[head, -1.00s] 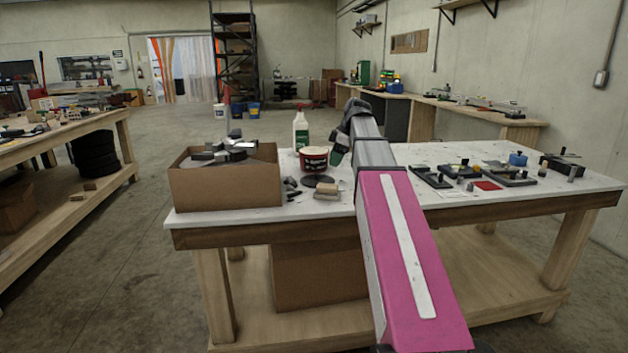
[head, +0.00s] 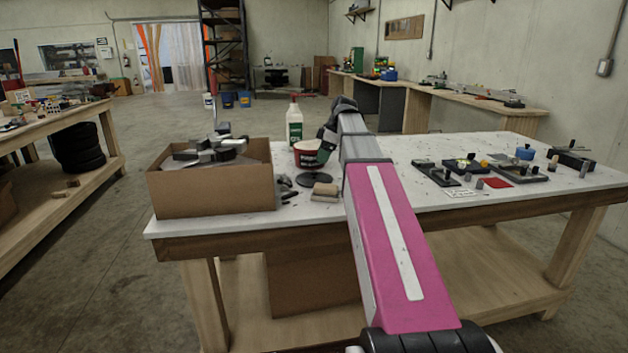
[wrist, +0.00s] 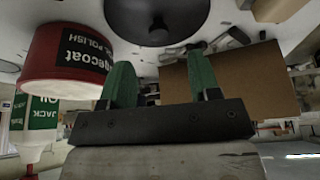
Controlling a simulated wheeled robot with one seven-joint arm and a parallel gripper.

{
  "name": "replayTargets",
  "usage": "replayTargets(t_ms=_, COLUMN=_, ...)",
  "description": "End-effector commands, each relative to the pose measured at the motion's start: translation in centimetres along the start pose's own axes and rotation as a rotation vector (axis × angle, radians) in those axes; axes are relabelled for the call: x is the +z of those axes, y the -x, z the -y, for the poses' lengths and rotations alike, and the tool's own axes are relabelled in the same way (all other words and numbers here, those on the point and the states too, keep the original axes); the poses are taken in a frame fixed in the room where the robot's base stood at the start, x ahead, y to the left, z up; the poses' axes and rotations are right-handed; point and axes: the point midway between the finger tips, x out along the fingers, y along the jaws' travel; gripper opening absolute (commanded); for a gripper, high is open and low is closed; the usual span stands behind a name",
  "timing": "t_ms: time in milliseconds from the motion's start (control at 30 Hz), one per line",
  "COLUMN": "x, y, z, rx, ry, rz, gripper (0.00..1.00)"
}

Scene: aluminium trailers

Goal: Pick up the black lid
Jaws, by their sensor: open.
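The black lid (head: 314,181) is a round dark disc lying flat on the white-topped workbench, in front of a red and white polish tub. In the wrist view the lid (wrist: 180,12) shows at the top, cut off by the frame edge, with a small knob on it. My gripper (wrist: 161,75) has two green fingers spread apart with nothing between them. The lid lies beyond the fingertips, not touching them. In the head view my gripper (head: 327,143) is partly hidden by my arm, beside the tub and above the lid.
The polish tub (head: 307,154) stands close to my gripper, with a white and green bottle (head: 294,124) behind it. A cardboard box (head: 210,191) of metal parts is left of the lid. Small blocks (head: 326,190) lie just in front. Several tools and parts cover the bench's right side.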

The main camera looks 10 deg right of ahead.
Motion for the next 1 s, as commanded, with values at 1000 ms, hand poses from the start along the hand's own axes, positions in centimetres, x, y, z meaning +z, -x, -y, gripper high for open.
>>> replayTargets(t_ms=1000, x=-0.1, y=-7.0, z=-0.1, rx=0.001, ry=0.0, rz=0.0, gripper=0.27)
